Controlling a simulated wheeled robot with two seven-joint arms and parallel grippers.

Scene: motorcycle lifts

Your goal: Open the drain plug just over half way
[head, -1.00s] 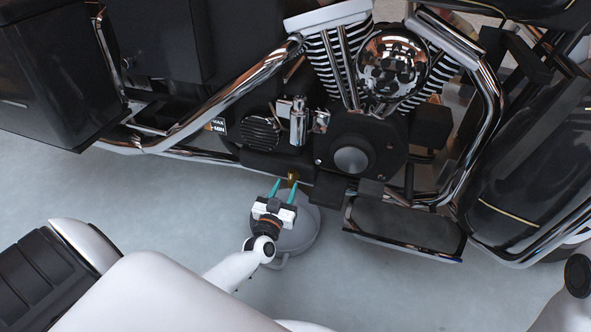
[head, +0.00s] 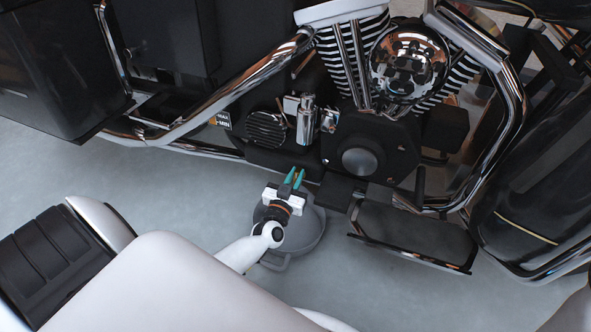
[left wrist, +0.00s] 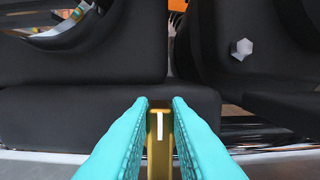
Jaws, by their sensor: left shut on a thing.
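The drain plug is a brass-coloured piece (left wrist: 160,150) with a white line on its face, seen in the left wrist view at the lower middle. My left gripper (left wrist: 159,120) is shut on it, with one teal finger on either side. In the head view, my left gripper (head: 294,178) reaches in under the engine's lower edge, and the plug is hidden there by the fingers and the engine. How far the plug is turned is not clear. My right gripper is not in view.
A round grey drain pan (head: 308,238) stands on the floor below my left gripper. The motorcycle engine (head: 362,140) is right above it, with a footboard (head: 415,235) to the right and a chrome pipe (head: 215,95) to the left. Floor to the left is clear.

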